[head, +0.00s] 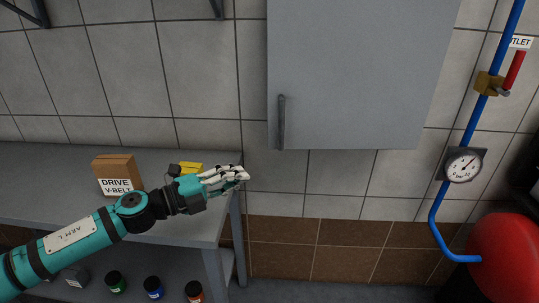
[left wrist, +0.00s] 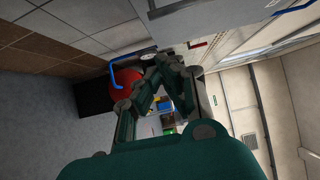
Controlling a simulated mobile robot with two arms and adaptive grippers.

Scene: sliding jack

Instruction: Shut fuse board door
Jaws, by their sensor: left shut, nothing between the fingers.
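The fuse board (head: 350,60) is a grey wall cabinet in the upper middle of the head view. Its grey door faces me, with a dark vertical handle (head: 281,122) near the lower left edge. No clear gap shows at the door's edges, so I cannot tell whether it stands slightly open. My left gripper (head: 240,175) is shut and empty, below and to the left of the handle, apart from the door. In the left wrist view its fingers (left wrist: 170,65) come together in the middle. My right gripper is out of view.
A grey workbench (head: 50,165) at left carries a drive-belt box (head: 118,175) and a yellow item (head: 190,168). Several small jars stand beneath. A blue pipe (head: 436,205) with a gauge (head: 463,165) and a red tank (head: 505,255) are at right. Floor space below the cabinet looks clear.

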